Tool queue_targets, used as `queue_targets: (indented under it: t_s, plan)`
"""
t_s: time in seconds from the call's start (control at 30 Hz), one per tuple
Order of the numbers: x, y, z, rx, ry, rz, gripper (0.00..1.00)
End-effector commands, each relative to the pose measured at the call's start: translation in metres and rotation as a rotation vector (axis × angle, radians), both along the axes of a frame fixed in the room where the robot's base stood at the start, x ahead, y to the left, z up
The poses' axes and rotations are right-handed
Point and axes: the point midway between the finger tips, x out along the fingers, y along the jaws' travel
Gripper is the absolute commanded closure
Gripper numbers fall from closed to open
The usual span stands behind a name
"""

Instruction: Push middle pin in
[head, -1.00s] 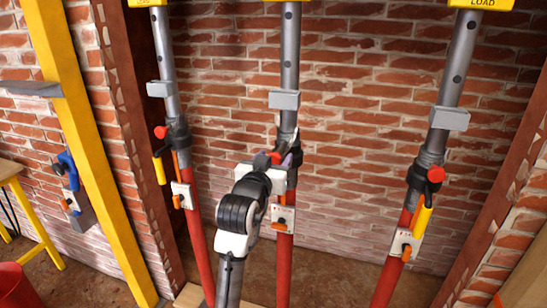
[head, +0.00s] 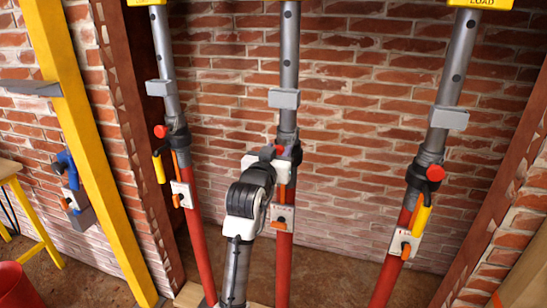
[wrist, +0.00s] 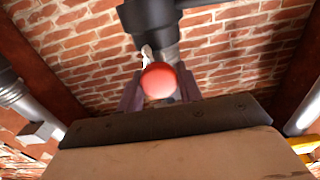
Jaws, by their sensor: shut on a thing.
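The middle post (head: 290,60) stands upright, with a grey tube above a dark collar and a red tube below. Its pin has a round red knob (head: 279,150) at the collar. My gripper (head: 276,155) is at that collar, coming from the lower left. In the wrist view the red knob (wrist: 160,80) lies between my two fingers (wrist: 160,88), which are shut on it. A small light-coloured piece shows just above the knob. The pin's shaft is hidden behind the knob, so I cannot tell its depth.
A left post (head: 163,50) and a right post (head: 455,65) stand either side, each with its own red knob. A white plate with an orange lever (head: 281,218) sits below the collar. A brick wall (head: 365,120) is behind, and a yellow beam (head: 85,130) is at left.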

Motion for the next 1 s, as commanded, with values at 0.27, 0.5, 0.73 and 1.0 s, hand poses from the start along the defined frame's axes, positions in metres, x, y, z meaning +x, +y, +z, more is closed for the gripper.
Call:
queue_targets:
  t_s: [0.27, 0.5, 0.73, 1.0]
  plan:
    - [0.022, -0.007, 0.001, 0.0, -0.001, 0.001, 1.0]
    - [0.021, -0.007, 0.001, 0.0, -0.003, 0.001, 0.59]
    - [0.021, -0.007, 0.001, -0.001, -0.002, 0.001, 0.46]
    - [0.013, -0.004, -0.001, -0.001, -0.003, 0.001, 0.46]
